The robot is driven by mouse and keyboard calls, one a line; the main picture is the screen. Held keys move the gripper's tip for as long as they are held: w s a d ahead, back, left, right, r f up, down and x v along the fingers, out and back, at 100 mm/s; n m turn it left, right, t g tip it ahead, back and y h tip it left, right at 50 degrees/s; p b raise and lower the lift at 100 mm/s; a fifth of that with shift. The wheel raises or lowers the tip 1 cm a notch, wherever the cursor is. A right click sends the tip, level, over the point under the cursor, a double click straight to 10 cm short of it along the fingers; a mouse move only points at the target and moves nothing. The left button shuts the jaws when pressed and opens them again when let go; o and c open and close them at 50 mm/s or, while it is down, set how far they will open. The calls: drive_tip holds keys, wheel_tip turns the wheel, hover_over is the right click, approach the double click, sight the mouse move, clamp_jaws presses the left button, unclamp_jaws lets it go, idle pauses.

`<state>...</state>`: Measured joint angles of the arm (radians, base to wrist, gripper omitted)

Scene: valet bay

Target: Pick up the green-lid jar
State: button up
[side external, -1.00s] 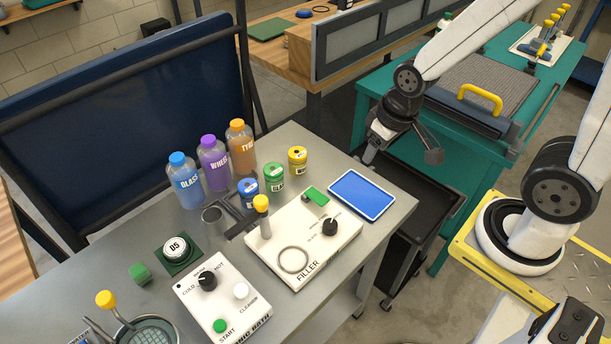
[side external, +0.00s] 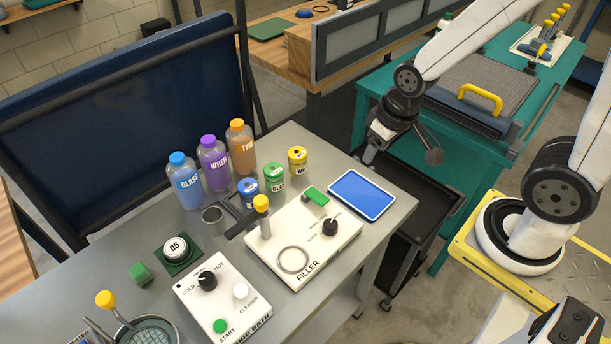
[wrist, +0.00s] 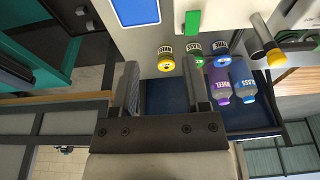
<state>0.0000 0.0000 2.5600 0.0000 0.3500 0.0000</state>
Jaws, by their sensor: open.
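The green-lid jar (side external: 274,177) stands upright on the grey bench between a yellow-lid jar (side external: 298,160) and a blue-lid jar (side external: 248,191). In the wrist view the green-lid jar (wrist: 195,52) shows small, beyond the fingertips and right of the yellow-lid jar. My gripper (side external: 368,158) is off to the right of the jars, beyond the bench's right end and over a dark cart. In the wrist view its two fingers (wrist: 156,85) are apart with nothing between them.
Labelled bottles (side external: 214,162) stand behind the jars. The filler box (side external: 300,245), with a yellow-topped lever, is in front of them. A blue-screened tablet (side external: 362,195) lies to the right. A dark cart (side external: 415,185) stands beside the bench.

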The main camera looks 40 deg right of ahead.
drive_tip(key=o, duration=0.4)
idle(0.3)
